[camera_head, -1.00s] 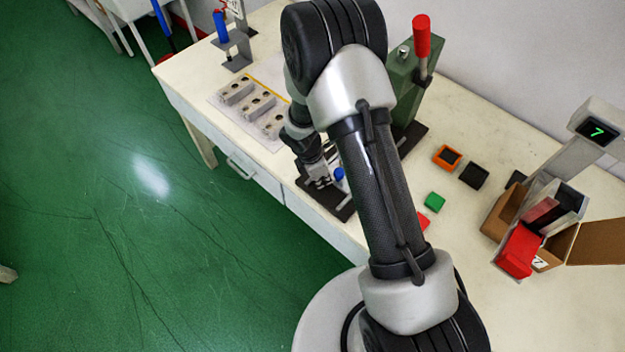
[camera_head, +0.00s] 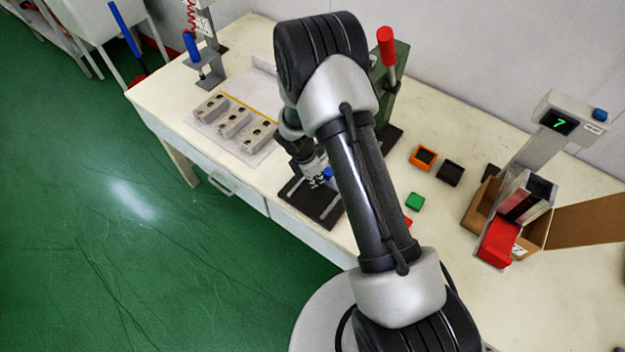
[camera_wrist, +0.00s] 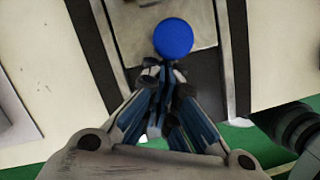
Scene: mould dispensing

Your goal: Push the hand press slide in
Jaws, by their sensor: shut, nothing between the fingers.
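The hand press is green with a red-topped lever (camera_head: 387,48). It stands on the table on a dark base (camera_head: 318,203), mostly hidden behind my arm. Its slide shows in the wrist view as a metal plate (camera_wrist: 188,14) with a round blue knob (camera_wrist: 173,38), between dark rails. The blue knob also shows in the head view (camera_head: 328,173). My gripper (camera_wrist: 160,68) is shut and empty, with its fingertips right at the near side of the knob. I cannot tell whether they touch it. In the head view, my gripper (camera_head: 316,178) is over the front of the base.
Several grey mould blocks (camera_head: 235,122) lie left of the press. Orange (camera_head: 423,157), black (camera_head: 450,172) and green (camera_head: 415,201) pieces lie to its right. A display stand reading 7 (camera_head: 559,122) and an open cardboard box (camera_head: 480,205) are further right.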

